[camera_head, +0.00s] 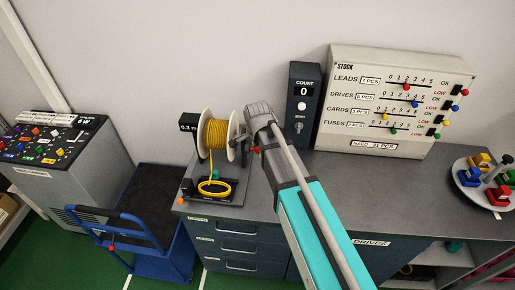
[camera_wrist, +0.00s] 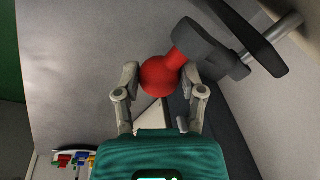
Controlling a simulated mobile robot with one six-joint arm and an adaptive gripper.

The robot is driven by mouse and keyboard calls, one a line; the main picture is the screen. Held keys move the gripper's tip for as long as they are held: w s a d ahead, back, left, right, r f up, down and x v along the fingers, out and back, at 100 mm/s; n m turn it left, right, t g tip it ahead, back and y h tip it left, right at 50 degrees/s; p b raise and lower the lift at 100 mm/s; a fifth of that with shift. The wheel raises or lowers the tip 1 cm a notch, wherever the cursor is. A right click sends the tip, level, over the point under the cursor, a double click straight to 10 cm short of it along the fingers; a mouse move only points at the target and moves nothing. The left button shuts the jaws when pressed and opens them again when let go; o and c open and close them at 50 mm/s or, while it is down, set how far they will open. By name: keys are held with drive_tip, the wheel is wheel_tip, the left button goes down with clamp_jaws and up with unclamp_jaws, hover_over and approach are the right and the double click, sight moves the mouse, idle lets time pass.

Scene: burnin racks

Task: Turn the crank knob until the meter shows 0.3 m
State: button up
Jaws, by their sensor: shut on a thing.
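A spool of yellow cable (camera_head: 217,133) with white flanges stands on a dark base on the bench in the head view. A small black meter (camera_head: 188,122) left of the spool seems to read 0.3 m, though the digits are small. The red crank knob (camera_head: 254,150) is right of the spool. In the wrist view the round red knob (camera_wrist: 159,76) joins a dark crank arm (camera_wrist: 212,50). My gripper (camera_wrist: 162,78) is shut on the knob, one finger on each side. In the head view my wrist partly hides the crank.
A loop of yellow cable (camera_head: 214,188) lies below the spool. A count box (camera_head: 302,105) showing 0 and a stock panel (camera_head: 390,100) stand behind my arm. A blue cart (camera_head: 160,250) is at the left, and a round tray (camera_head: 458,184) is at the right.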

drive_tip(key=shift+f, duration=0.35)
drive_tip(key=o, duration=1.2)
drive_tip(key=shift+r, duration=0.1)
